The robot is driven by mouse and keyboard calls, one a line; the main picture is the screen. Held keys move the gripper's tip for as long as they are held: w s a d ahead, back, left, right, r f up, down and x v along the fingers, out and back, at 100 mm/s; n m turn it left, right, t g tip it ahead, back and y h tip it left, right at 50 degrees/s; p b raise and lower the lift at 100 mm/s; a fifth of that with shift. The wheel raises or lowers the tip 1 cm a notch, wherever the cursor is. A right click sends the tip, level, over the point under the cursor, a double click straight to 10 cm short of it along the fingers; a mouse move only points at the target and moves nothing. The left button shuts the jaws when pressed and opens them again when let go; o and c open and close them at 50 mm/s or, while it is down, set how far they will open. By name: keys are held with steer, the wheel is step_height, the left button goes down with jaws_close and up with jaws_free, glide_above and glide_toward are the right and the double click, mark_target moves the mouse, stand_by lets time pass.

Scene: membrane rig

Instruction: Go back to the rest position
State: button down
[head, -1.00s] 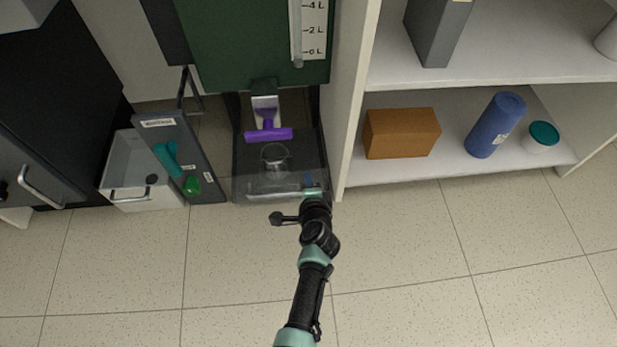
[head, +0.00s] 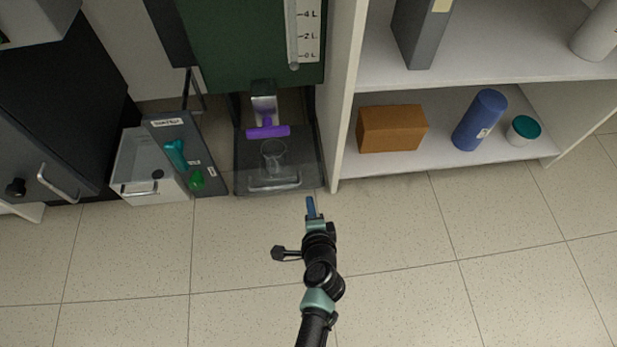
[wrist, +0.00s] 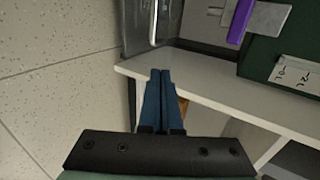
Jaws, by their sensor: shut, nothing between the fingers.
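My gripper (head: 311,208) is in front of the rig's lower bay in the head view, over the floor. Its blue fingers are together with nothing between them, as the wrist view (wrist: 160,100) also shows. The bay's clear front panel with a handle (head: 275,182) is just ahead and to the left, apart from the fingers. A clear beaker (head: 273,155) stands inside the bay, below a purple lever (head: 268,131). In the wrist view the purple lever (wrist: 240,22) is at the top right.
To the right, a white shelf (head: 345,177) holds a brown box (head: 391,129), a blue cylinder (head: 480,120) and a teal-lidded tub (head: 523,131). To the left are a grey panel (head: 207,158) with teal and green valves and a clear bin (head: 135,165). Floor in front is clear.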

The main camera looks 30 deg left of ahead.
steer(key=shift+s+d+r, duration=0.25)
steer(key=shift+s+d, duration=0.05)
steer(key=shift+s, duration=0.1)
steer(key=shift+r, duration=0.1)
